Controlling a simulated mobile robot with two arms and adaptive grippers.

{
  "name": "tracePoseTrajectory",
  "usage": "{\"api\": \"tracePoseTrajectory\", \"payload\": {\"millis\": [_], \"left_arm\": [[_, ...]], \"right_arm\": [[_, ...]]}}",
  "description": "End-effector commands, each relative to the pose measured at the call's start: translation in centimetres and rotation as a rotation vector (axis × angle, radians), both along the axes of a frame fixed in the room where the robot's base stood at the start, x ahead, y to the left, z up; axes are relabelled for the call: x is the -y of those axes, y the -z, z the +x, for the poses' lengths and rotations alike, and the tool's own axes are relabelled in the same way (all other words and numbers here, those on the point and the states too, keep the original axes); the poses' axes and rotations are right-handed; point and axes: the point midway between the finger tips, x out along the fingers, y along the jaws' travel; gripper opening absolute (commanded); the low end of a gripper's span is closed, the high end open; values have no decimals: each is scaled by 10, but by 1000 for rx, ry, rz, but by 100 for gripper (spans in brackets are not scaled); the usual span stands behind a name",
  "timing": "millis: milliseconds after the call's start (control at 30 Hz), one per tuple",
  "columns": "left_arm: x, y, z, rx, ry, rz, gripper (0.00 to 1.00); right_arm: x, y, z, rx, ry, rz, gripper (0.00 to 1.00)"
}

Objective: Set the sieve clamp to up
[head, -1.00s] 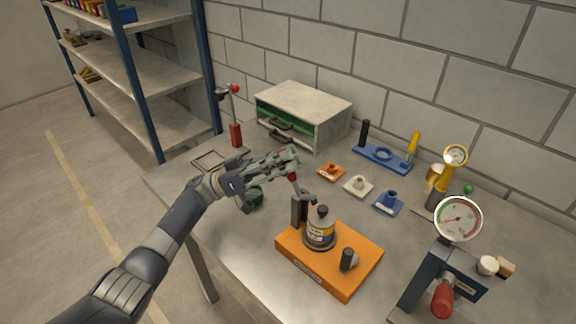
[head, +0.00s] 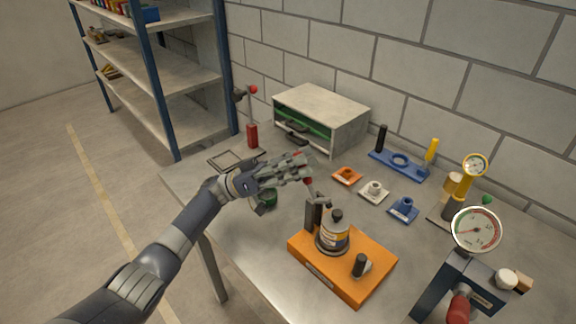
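The sieve clamp has an orange base (head: 345,268) on the table, with a labelled dark-topped canister (head: 334,236) upright on it. Its dark clamp post (head: 313,212) stands at the canister's left, with a lever ending in a red knob (head: 309,182) that points up and leans left. My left gripper (head: 287,186) is at the knob, its upper fingers just above and left of it and its lower finger apart from them. It looks open; whether a finger touches the knob cannot be told. My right gripper is out of view.
A green round thing (head: 269,198) lies partly behind my lower finger. Orange (head: 347,177), white (head: 374,191) and blue (head: 403,209) small fixtures stand behind the clamp. A gauge device (head: 477,230) stands right, a drawer cabinet (head: 320,115) at the back.

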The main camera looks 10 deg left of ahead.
Motion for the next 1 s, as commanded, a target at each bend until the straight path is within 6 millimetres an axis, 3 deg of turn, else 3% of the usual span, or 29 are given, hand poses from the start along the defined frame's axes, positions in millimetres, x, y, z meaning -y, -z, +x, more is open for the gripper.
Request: {"api": "tracePoseTrajectory", "payload": {"millis": [533,1000], "left_arm": [[-83,45,-3,-2,-4,2,38],[-103,56,-5,-1,-2,0,38]], "right_arm": [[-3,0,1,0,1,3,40],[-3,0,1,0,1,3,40]]}}
